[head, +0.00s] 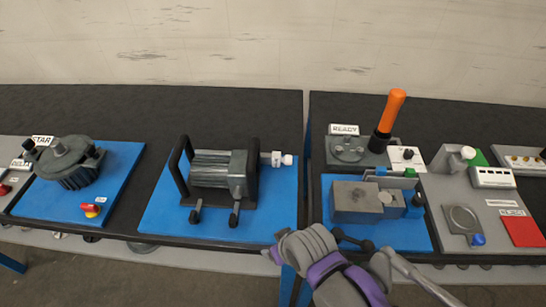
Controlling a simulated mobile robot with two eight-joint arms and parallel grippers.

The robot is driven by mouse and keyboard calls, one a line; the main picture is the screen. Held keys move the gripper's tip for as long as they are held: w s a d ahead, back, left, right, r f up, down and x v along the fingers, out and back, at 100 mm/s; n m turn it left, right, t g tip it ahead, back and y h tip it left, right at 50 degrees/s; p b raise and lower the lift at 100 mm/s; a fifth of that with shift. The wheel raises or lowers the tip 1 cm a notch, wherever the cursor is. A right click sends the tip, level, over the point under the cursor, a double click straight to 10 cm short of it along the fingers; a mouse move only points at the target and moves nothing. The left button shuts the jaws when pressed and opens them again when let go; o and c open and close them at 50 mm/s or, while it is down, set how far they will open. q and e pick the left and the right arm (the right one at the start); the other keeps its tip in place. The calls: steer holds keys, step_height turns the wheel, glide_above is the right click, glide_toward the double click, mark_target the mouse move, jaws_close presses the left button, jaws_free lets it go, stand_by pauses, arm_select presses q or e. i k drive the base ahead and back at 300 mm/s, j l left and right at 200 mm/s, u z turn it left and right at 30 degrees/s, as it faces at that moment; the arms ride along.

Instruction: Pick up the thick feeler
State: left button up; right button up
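A grey fixture block (357,202) stands on a blue mat (400,238) on the right-hand table. Small parts with a green end (409,173) and a blue end (381,170) lie along its top rear edge. They may be the feelers, but they are too small to tell which one is thick. A purple and grey link of my own arm rises at the bottom centre, in front of the mat's near left corner. I make out no gripper fingers on it, and I see nothing held. My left gripper is not in view.
An orange-handled tool (391,111) stands upright behind the block, beside a READY sign (344,129). A grey panel with a red plate (522,231) lies to the right. A motor (218,172) sits on the left table, across a narrow gap between the tables.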

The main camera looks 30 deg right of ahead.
mark_target(275, 159)
steer(key=k+l+u, duration=0.15)
steer(key=l+u, duration=0.15)
steer(key=k+l+u, duration=0.15)
steer(key=l+u, duration=0.2)
steer(key=k+l+u, duration=0.3)
steer(key=i, duration=0.1)
